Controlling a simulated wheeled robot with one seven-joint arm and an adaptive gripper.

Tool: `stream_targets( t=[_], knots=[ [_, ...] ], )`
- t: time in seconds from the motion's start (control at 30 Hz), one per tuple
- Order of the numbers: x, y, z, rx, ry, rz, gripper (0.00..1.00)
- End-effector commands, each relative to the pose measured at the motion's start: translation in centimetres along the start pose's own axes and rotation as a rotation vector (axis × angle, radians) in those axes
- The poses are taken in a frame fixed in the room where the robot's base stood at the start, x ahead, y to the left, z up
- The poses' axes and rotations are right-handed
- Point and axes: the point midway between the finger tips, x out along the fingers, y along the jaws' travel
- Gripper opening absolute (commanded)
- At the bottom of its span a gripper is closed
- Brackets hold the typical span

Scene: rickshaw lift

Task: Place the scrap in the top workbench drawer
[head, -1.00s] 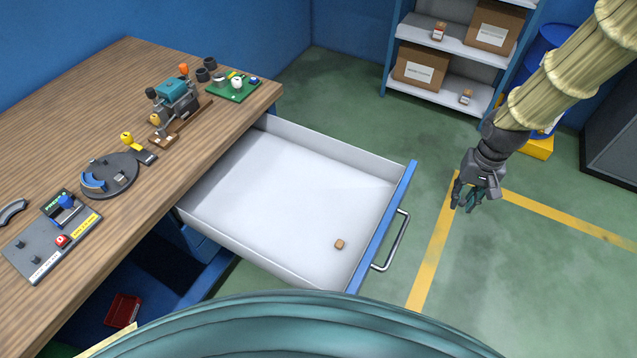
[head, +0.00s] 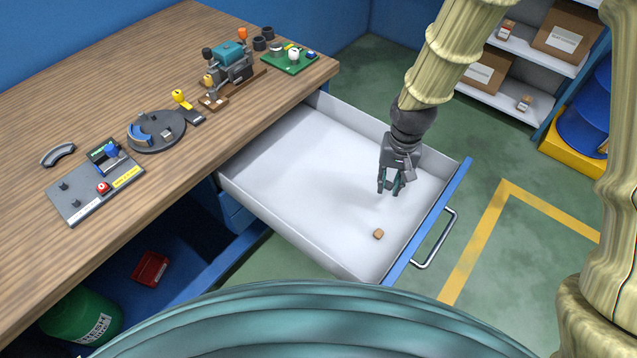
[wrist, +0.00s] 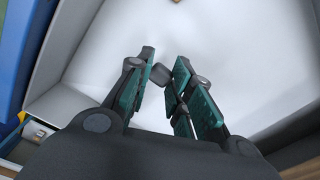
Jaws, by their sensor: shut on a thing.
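The top workbench drawer (head: 290,170) is pulled open. It has a white inside, a blue front (head: 428,222) and a metal handle. My gripper (head: 389,188) is over the right part of the drawer, fingers pointing down. In the wrist view, its teal-padded fingers (wrist: 166,66) are shut on a small dark grey piece, seemingly the scrap (wrist: 159,74). In the head view, the fingers hide the piece. The drawer floor (wrist: 235,50) fills the wrist view below the fingers. A small tan block (head: 378,234) lies on the drawer floor near the front.
The wooden workbench (head: 130,80) holds a teal machine (head: 230,60), a green board (head: 289,57), a round dark fixture (head: 156,132) and a grey control panel (head: 96,187). A shelf (head: 537,54) with boxes stands behind. Most of the drawer floor is clear.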

Motion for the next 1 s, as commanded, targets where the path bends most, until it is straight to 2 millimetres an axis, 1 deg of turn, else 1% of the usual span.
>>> stream_targets(
  t=[0.03,0.13,0.3,0.47,0.57,1.0],
  knots=[
    [1.6,-0.5,0.9,0.016,0.000,0.001,0.15],
    [2.8,-1.4,2.4,0.054,-0.001,0.000,0.14],
    [3.5,-2.0,3.7,0.089,0.000,0.001,0.14],
    [3.5,-1.9,3.5,0.094,0.000,-0.001,0.15],
    [3.5,-1.4,2.3,0.096,0.000,-0.003,0.15],
    [4.2,2.6,-5.7,0.095,0.000,-0.002,0.14]
  ],
)
